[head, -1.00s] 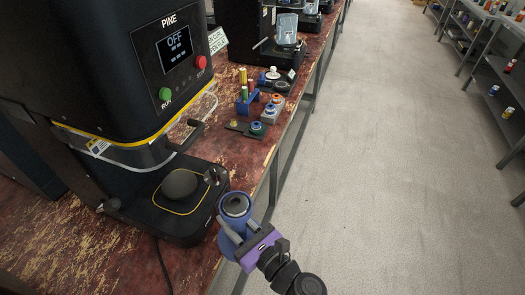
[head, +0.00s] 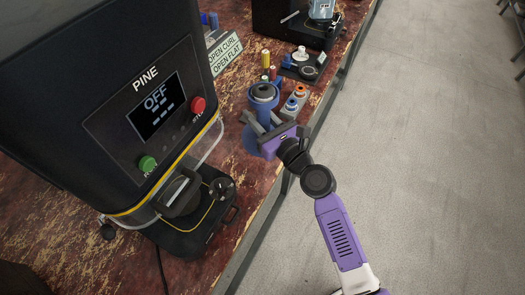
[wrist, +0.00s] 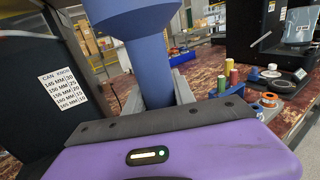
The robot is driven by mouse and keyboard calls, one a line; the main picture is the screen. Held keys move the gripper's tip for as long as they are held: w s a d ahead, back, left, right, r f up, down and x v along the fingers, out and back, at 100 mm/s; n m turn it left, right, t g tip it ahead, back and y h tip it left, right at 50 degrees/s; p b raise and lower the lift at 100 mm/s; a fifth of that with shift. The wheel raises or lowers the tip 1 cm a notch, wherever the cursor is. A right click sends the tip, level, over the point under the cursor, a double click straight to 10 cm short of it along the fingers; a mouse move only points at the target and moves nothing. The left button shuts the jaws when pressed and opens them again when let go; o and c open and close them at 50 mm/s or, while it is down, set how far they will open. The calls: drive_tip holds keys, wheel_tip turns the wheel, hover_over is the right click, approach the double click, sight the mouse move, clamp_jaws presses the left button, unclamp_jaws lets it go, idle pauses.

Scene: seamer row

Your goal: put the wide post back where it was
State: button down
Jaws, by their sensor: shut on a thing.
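The wide post (head: 264,93) is blue, with a broad collared top around a dark centre and a wide round foot. My gripper (head: 268,131) is shut on its narrower stem. The post stands roughly upright by the table's right edge, just past the PINE machine. I cannot tell whether its foot touches the table. In the wrist view the blue post (wrist: 155,75) rises between my fingers, its foot hidden.
The PINE machine (head: 130,110), reading OFF, stands at left. A grey block with coloured rings (head: 295,101) sits close to the post's right. Small coloured posts (head: 268,73) and another dark plate (head: 303,66) lie behind. Open floor (head: 420,150) is at right.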

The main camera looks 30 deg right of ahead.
drive_tip(key=w+r, duration=0.2)
drive_tip(key=shift+w+d+r+p, duration=0.2)
drive_tip(key=shift+w+p, duration=0.1)
drive_tip(key=shift+w+f, duration=0.1)
drive_tip(key=shift+w, duration=0.1)
wheel_tip(320, 180, down, 20)
drive_tip(key=b, duration=1.4)
drive_tip(key=shift+r, duration=0.2)
drive_tip(key=shift+f, duration=0.1)
drive_tip(key=c, duration=1.1)
unclamp_jaws()
drive_tip(key=shift+f, duration=0.1)
drive_tip(key=shift+o, duration=0.2)
drive_tip(key=shift+r, duration=0.2)
drive_tip(key=s+d, duration=0.2)
drive_tip(key=s, duration=1)
drive_tip(key=shift+f, duration=0.1)
